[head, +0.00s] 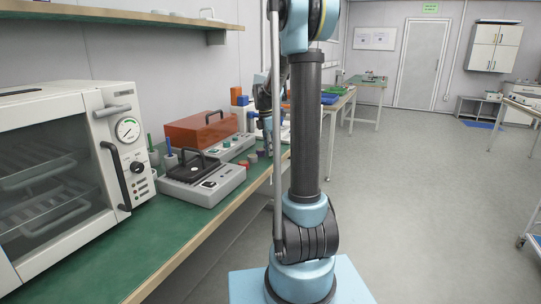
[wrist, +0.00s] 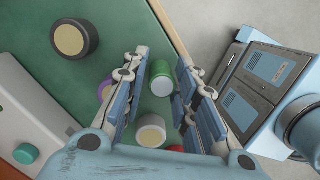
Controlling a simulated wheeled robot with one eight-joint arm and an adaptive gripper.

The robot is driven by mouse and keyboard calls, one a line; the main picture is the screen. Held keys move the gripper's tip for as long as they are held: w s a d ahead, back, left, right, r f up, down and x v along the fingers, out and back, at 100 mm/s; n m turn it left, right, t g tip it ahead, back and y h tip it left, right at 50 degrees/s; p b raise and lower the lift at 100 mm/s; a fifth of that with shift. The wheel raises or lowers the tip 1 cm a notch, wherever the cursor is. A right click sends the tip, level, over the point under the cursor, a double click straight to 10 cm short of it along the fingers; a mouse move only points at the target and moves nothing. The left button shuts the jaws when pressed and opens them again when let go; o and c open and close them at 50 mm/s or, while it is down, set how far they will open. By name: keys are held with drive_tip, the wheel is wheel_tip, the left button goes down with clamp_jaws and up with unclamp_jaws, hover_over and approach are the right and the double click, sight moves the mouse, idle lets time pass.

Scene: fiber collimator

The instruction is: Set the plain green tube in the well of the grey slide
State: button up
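The green tube (wrist: 161,79) is in the wrist view, with a pale round end face toward the camera. It is between the fingers of my gripper (wrist: 164,64), near their tips. The fingers are spread, and a gap shows at least on the left side of the tube; whether the right finger touches it I cannot tell. In the head view my arm covers much of the far bench, and the tube cannot be made out there. I cannot pick out the grey slide or its well in either view.
Near the tube are a cream-topped cylinder (wrist: 151,130), a purple piece (wrist: 105,88) partly behind the left finger, and a dark ring with a tan centre (wrist: 73,39). The green bench (head: 112,246) also carries an oven (head: 60,165) and an orange-lidded device (head: 201,131).

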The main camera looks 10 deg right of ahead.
clamp_jaws()
drive_tip(key=shift+r, duration=0.15)
